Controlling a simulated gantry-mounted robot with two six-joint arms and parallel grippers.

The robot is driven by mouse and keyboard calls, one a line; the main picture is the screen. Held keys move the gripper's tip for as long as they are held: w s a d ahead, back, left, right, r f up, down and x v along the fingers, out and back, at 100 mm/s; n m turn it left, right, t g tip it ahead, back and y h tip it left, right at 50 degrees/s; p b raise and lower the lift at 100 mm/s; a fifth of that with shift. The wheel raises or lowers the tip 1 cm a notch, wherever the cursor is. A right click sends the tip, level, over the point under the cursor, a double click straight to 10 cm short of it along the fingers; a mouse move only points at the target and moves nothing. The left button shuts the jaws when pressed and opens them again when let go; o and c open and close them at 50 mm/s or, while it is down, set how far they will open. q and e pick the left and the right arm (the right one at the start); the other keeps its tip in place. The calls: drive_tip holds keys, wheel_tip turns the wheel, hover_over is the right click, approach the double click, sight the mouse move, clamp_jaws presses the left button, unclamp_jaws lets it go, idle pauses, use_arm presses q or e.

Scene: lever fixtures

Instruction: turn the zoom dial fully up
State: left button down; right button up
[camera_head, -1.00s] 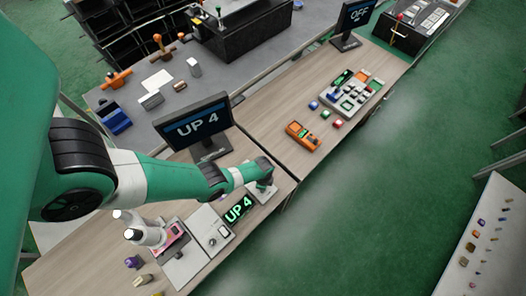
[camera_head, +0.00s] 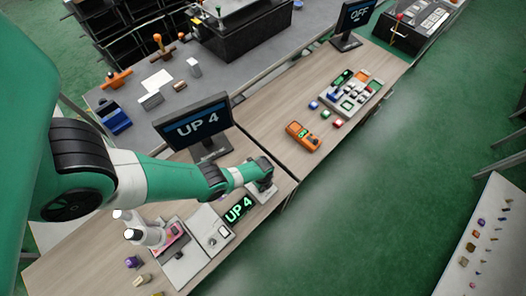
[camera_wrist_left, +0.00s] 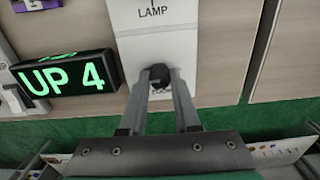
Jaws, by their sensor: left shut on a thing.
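My left gripper (camera_head: 265,184) is over a small pale panel (camera_head: 251,194) at the right end of the near bench section. In the left wrist view its two fingers (camera_wrist_left: 160,76) are shut on a black knob (camera_wrist_left: 160,84). The knob sits on a white panel (camera_wrist_left: 155,45) that carries the word LAMP. I see no readable zoom label. Beside it a black display (camera_wrist_left: 68,76) shows UP 4 in green; it also shows in the head view (camera_head: 239,209). My right gripper is not in view.
A monitor (camera_head: 194,126) reading UP 4 stands behind the arm. A white device (camera_head: 148,231) stands at the left. An orange meter (camera_head: 303,136), a keypad console (camera_head: 350,98) and a monitor reading OFF (camera_head: 355,18) are on the farther bench.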

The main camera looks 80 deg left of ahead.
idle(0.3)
use_arm(q)
drive_tip(key=c, duration=0.6)
unclamp_jaws()
drive_tip(key=shift+c, duration=0.2)
drive_tip(key=shift+r, duration=0.1)
wheel_tip(320, 180, up, 11)
drive_tip(key=p, duration=1.1)
drive_tip(key=shift+r+p, duration=0.15)
drive_tip(key=shift+p, duration=0.2)
